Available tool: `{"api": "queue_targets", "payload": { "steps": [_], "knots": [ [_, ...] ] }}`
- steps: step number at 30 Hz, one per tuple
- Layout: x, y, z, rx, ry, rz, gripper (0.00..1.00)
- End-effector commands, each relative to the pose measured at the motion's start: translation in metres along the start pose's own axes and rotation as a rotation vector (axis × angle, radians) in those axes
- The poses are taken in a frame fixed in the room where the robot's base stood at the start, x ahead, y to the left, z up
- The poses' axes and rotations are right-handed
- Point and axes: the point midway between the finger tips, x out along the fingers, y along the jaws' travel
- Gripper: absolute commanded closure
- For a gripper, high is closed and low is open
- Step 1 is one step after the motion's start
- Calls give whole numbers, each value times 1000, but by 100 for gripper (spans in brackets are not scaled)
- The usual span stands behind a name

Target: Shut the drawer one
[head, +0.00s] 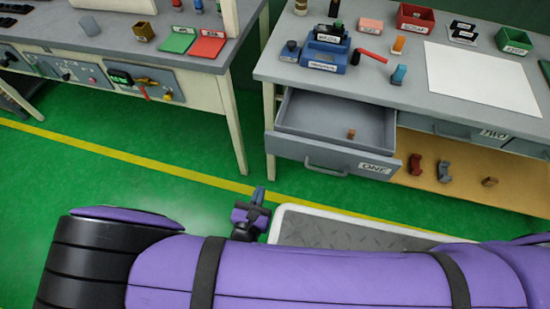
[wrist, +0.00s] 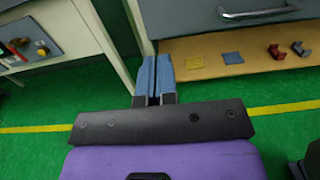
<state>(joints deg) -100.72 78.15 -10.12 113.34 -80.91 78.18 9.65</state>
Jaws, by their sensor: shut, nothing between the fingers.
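Drawer one (head: 330,150) is pulled out from the grey workbench, with its "ONE" label and bar handle on the front. A small orange-brown piece lies inside it. In the wrist view the drawer front (wrist: 190,18) and part of its handle show at the top. My gripper (head: 258,194) is in front of and below the drawer, to the left of its handle, apart from it. In the wrist view the blue fingers (wrist: 154,75) are together and empty, pointing toward the bench's leg.
Drawer two (head: 490,134) looks shut at the right. A wooden lower shelf (head: 460,180) holds several clips. A second bench (head: 190,85) stands at the left, with a gap between. Open green floor with a yellow line (head: 130,158) lies in front.

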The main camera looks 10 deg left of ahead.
Motion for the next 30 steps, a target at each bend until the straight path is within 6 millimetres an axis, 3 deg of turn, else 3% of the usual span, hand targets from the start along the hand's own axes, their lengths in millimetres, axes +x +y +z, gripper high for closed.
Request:
{"api": "queue_targets", "payload": {
  "steps": [5, 21, 30],
  "knots": [
    [8, 0, -2, -5, -4, 9, 100],
    [103, 0, -2, -4, -3, 7, 100],
    [135, 1, -2, -5, -1, 8, 100]
  ]
}}
